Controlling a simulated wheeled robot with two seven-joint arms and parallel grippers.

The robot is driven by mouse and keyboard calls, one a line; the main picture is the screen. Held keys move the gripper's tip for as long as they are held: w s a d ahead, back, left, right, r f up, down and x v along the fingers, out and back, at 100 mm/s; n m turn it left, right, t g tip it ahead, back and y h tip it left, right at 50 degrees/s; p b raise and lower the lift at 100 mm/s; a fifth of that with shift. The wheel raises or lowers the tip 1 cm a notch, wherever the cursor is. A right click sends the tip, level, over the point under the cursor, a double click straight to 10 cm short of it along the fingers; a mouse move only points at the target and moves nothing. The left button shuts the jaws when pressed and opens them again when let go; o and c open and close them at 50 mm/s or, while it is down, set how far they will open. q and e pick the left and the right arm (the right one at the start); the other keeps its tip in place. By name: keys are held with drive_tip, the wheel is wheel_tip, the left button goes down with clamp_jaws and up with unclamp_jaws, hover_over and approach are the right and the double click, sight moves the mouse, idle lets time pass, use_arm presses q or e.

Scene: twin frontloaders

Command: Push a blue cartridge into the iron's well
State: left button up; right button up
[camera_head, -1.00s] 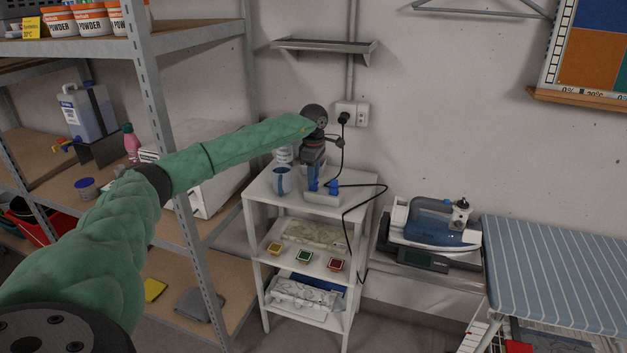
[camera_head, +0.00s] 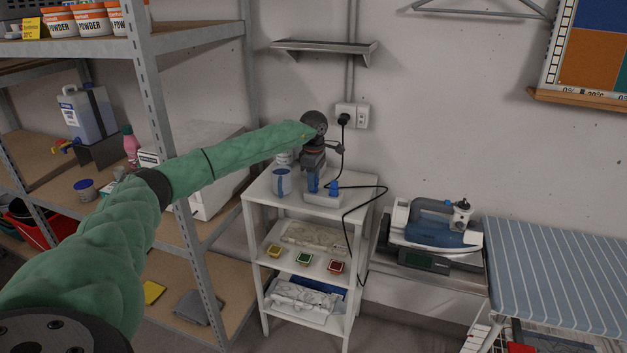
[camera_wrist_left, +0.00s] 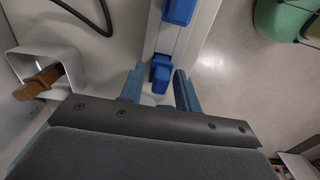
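My left gripper (camera_head: 314,186) points down over the white stand's top, at a pale holder (camera_head: 322,199). In the left wrist view its two blue fingers (camera_wrist_left: 158,82) are apart, one on each side of a blue cartridge (camera_wrist_left: 161,70), with gaps visible. Another blue cartridge (camera_wrist_left: 179,11) stands farther along the holder; it also shows in the head view (camera_head: 334,187). The blue-and-white iron (camera_head: 430,224) rests on a low surface at the right, with a metal cylinder (camera_head: 461,213) on top. I cannot make out its well. My right gripper is out of view.
A black cord (camera_head: 365,187) loops across the stand from the wall socket (camera_head: 352,115). A metal shelving rack (camera_head: 158,107) is at the left, a striped ironing board (camera_head: 560,275) at the right.

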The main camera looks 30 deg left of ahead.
use_arm(q)
drive_tip(key=c, duration=0.5)
drive_tip(key=shift+r, duration=0.2)
drive_tip(key=shift+r+p, duration=1)
drive_tip(key=shift+r, duration=1.85)
